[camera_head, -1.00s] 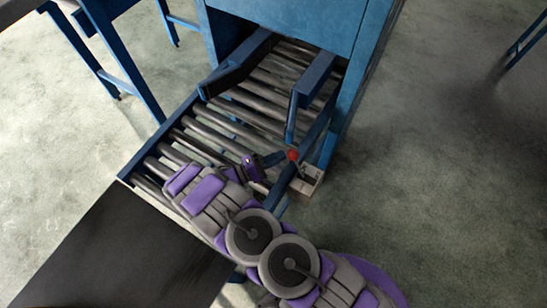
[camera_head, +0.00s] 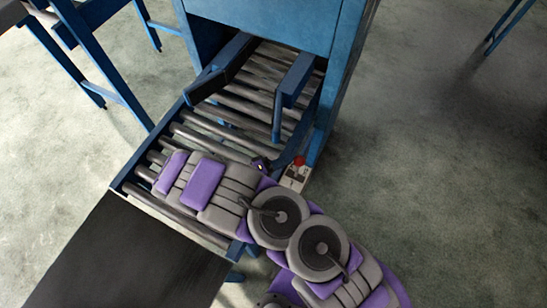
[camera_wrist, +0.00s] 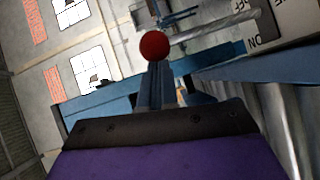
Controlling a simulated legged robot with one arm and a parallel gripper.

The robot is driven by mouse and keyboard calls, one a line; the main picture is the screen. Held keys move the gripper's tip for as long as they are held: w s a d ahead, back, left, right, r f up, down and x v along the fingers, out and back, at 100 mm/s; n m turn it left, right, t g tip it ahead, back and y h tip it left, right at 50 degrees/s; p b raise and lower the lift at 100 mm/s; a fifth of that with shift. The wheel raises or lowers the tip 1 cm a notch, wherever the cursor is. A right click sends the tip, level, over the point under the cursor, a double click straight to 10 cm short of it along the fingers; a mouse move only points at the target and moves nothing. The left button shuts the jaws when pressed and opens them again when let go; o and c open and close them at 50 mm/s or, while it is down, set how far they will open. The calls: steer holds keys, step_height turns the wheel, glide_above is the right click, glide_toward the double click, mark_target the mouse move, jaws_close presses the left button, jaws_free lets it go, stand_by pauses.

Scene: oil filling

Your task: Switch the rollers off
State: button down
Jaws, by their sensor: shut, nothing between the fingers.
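The red ball knob (camera_head: 299,160) sits on a switch lever over a small pale switch box (camera_head: 296,179) at the right side of the roller conveyor (camera_head: 233,118). In the wrist view the red knob (camera_wrist: 155,46) is right at the tips of my gripper (camera_wrist: 156,66), whose fingers are together. I cannot tell whether they touch it. The box plate (camera_wrist: 285,28) shows upside-down lettering, ON and a partly cut-off OFF. In the head view my gripper (camera_head: 278,163) is just left of the knob and partly hidden by my arm.
A blue machine housing (camera_head: 270,22) stands over the far end of the rollers. Blue guide rails (camera_head: 292,85) flank the rollers. A black belt (camera_head: 120,255) adjoins the near end. Open floor (camera_head: 440,150) lies to the right.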

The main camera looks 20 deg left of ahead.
mark_target(297, 164)
steer(key=d, duration=0.1)
steer(key=d+m, duration=0.1)
steer(key=d+y+b, duration=0.1)
steer(key=shift+d+r+m+g, duration=0.25)
steer(key=shift+d+m+g, duration=0.05)
steer(key=shift+s+d+f+m+g+y+b, duration=0.15)
steer(key=shift+d+b, duration=0.1)
steer(key=shift+d, duration=0.35)
steer(key=shift+s+d+m+g+y+b, duration=0.1)
steer(key=shift+d+y+b, duration=0.15)
steer(key=shift+d, duration=0.4)
steer(key=shift+s+d+f+m+g+y+b, duration=0.15)
steer(key=shift+d+b, duration=0.1)
steer(key=shift+d, duration=0.35)
steer(key=shift+d+r, duration=0.1)
steer(key=shift+d, duration=0.05)
